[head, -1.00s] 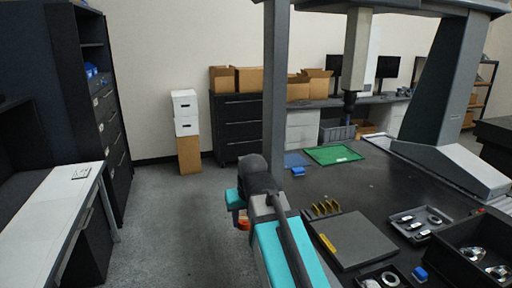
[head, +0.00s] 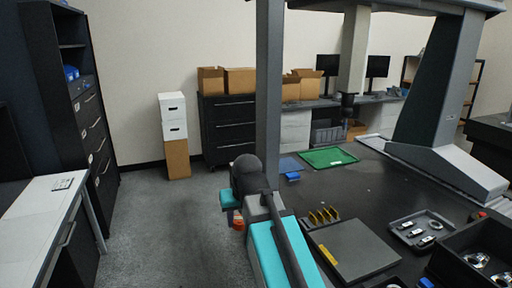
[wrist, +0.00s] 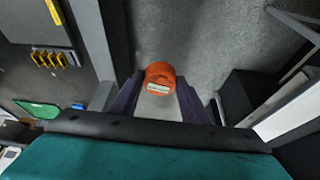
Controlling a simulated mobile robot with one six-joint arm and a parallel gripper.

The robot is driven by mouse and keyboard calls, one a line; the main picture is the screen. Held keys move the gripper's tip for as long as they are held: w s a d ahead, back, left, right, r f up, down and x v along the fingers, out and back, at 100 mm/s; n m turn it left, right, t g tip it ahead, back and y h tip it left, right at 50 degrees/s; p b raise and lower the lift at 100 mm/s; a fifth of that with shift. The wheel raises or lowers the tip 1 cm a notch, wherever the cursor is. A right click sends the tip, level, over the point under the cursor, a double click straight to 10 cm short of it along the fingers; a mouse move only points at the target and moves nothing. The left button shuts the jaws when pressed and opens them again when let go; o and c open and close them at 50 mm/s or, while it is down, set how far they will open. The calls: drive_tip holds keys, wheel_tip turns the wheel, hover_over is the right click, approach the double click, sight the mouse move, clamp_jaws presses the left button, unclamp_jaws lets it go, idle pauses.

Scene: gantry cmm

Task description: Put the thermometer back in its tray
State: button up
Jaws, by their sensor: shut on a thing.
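My gripper (wrist: 160,94) is shut on an orange, rounded thing with a small pale display or label, which I take to be the thermometer (wrist: 160,72). In the head view my gripper (head: 231,211) hangs left of the dark table, over the grey floor. Only a small orange patch of the thermometer (head: 238,225) shows there. A green tray (head: 328,157) lies flat on the far part of the table, and its edge shows at the left of the wrist view (wrist: 38,109). I cannot tell which tray is the thermometer's.
A grey gantry post (head: 269,100) stands close behind my arm. A grey plate (head: 355,250), a yellow-slotted block (head: 323,215) and a tray of metal parts (head: 420,228) occupy the table's near side. A blue item (head: 291,166) lies beside the green tray. The table's middle is clear.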

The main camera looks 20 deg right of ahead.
drive_tip(key=shift+d+f, duration=0.15)
drive_tip(key=shift+d, duration=0.35)
drive_tip(key=s+d+f+m+g+h+b, duration=0.1)
drive_tip(key=s+d+f+m+b, duration=0.2)
drive_tip(key=d, duration=1)
drive_tip(key=s+d+f+m+g+h+b, duration=0.15)
drive_tip(key=s+d+f+m, duration=0.35)
drive_tip(key=d, duration=0.8)
drive_tip(key=s+d+f+m+h+b, duration=0.15)
drive_tip(key=d+m, duration=0.35)
drive_tip(key=d, duration=0.9)
drive_tip(key=s+d+f+m+g+b, duration=0.1)
drive_tip(key=s+d+f+m, duration=0.2)
drive_tip(key=s+d, duration=0.5)
drive_tip(key=s+d+f+m+g+b, duration=0.2)
drive_tip(key=s+d+f+m, duration=0.2)
drive_tip(key=s+d, duration=0.5)
drive_tip(key=s+d+f+m+g+b, duration=0.1)
drive_tip(key=s+d+f+m+b, duration=0.1)
drive_tip(key=s+d, duration=0.7)
drive_tip(key=s+f+m, duration=0.1)
drive_tip(key=s+m, duration=0.1)
drive_tip(key=s, duration=0.3)
drive_tip(key=shift+f, duration=0.3)
drive_tip(key=shift+f, duration=0.1)
drive_tip(key=shift+f+p, duration=0.35)
drive_tip(key=shift+f, duration=2.7)
